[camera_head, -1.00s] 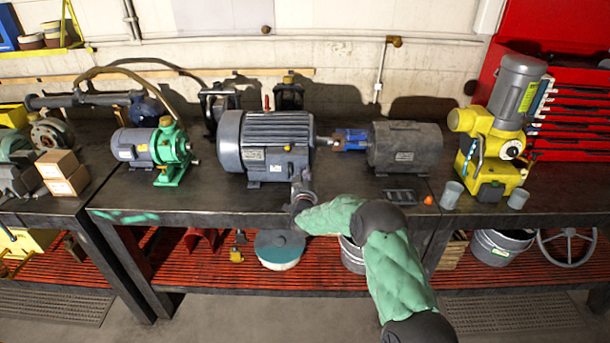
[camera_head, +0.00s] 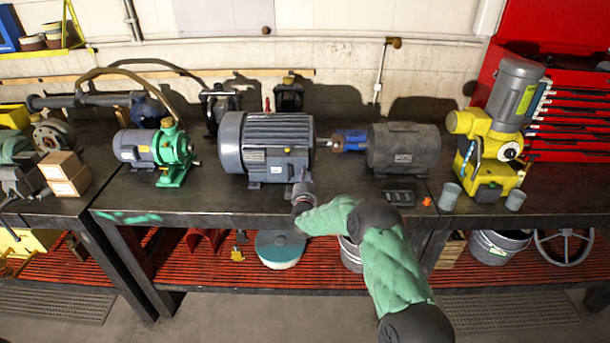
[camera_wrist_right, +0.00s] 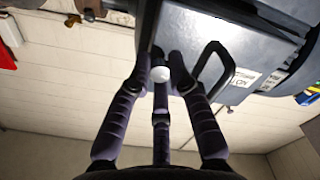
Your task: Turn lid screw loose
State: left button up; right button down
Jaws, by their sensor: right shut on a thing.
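A large dark blue-grey motor (camera_head: 268,150) stands on the workbench in the head view, left of centre. My right gripper (camera_head: 301,190) is at its lower front right corner, by the bench's front edge. In the right wrist view the motor's grey housing (camera_wrist_right: 230,50) fills the upper right, with a small label on it. The fingers of my right gripper (camera_wrist_right: 160,75) are closed together there around a small white round piece (camera_wrist_right: 160,74). I cannot tell for sure whether this piece is the lid screw. My left gripper is not in view.
A small motor with a green pump (camera_head: 172,155) stands to the left. A dark grey motor (camera_head: 403,148) with a blue coupling stands to the right, then a yellow machine (camera_head: 488,145). A dark tray (camera_head: 401,195) lies near the front edge. Buckets stand on the red lower shelf.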

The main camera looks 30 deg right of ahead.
jog(key=n+p, duration=0.2)
jog(key=n, duration=0.4)
jog(key=n+p, duration=0.2)
jog(key=n, duration=0.5)
jog(key=r+n+p, duration=0.1)
jog(key=n, duration=0.5)
jog(key=shift+w+d+n+p, duration=0.1)
jog(key=shift+d+n+p, duration=0.1)
jog(key=shift+n+p, duration=0.15)
dwell(0.3)
jog(key=c, duration=1.1)
grip_release()
jog(key=shift+w+f, duration=0.1)
jog(key=shift+c, duration=0.2)
jog(key=shift+f, duration=0.2)
jog(key=shift+a+f, duration=0.1)
jog(key=v, duration=1.2)
